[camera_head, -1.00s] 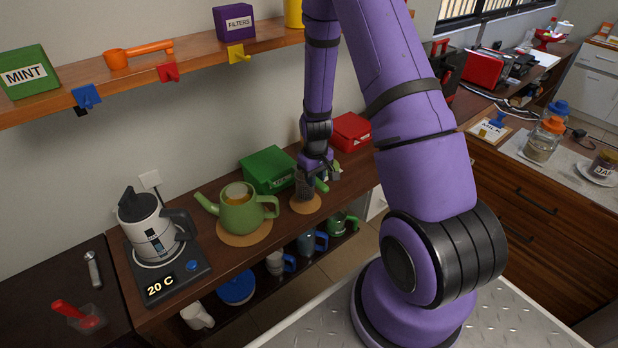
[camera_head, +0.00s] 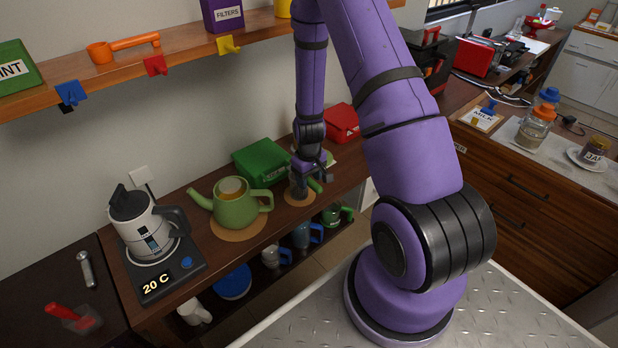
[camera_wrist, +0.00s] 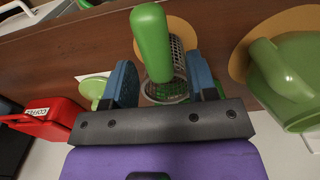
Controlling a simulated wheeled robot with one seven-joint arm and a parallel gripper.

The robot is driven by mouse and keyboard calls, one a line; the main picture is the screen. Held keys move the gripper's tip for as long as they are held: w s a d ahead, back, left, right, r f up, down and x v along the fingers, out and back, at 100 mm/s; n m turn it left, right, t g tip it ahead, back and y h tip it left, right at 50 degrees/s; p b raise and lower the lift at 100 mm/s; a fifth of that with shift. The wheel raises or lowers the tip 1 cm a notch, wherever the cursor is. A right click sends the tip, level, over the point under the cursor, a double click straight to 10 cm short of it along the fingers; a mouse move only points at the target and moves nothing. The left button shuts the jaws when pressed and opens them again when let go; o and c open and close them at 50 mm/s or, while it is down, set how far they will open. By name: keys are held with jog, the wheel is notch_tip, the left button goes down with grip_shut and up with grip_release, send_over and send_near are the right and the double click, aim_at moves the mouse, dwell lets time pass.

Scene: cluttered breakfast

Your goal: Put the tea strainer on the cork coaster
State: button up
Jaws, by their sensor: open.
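The tea strainer has a green handle and a grey mesh basket (camera_wrist: 182,68). Its green handle (camera_head: 315,186) shows beside my gripper (camera_head: 309,176) in the head view. The cork coaster (camera_head: 297,202) is a round tan disc under the strainer on the wooden counter; part of the coaster (camera_wrist: 185,32) shows behind the mesh in the wrist view. The basket appears to stand on the coaster, though its base is partly hidden. In the wrist view my gripper (camera_wrist: 160,62) is open, with its blue fingers on either side of the strainer.
A green teapot (camera_head: 238,208) sits on a larger cork mat (camera_head: 238,234) left of the coaster. A green box (camera_head: 262,160) and a red box (camera_head: 341,122) stand behind. Mugs hang or stand below the counter. A shelf (camera_head: 188,55) runs above.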

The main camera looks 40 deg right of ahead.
jog(key=shift+r, duration=0.1)
jog(key=s+a+r+t, duration=0.1)
jog(key=s+a+r, duration=0.15)
jog(key=r, duration=0.85)
jog(key=s+a+r+t, duration=0.1)
jog(key=a+r, duration=0.2)
jog(key=r, duration=0.9)
jog(key=s+a+r+t, duration=0.1)
jog(key=s+a+r, duration=0.1)
jog(key=r, duration=0.9)
jog(key=s+a+r+t, duration=0.1)
jog(key=s+a+r, duration=0.1)
jog(key=s+r, duration=0.4)
jog(key=s+a+r+t, duration=0.1)
jog(key=s+a+r, duration=0.2)
jog(key=s+r, duration=0.3)
jog(key=s, duration=0.4)
jog(key=shift+a, duration=0.35)
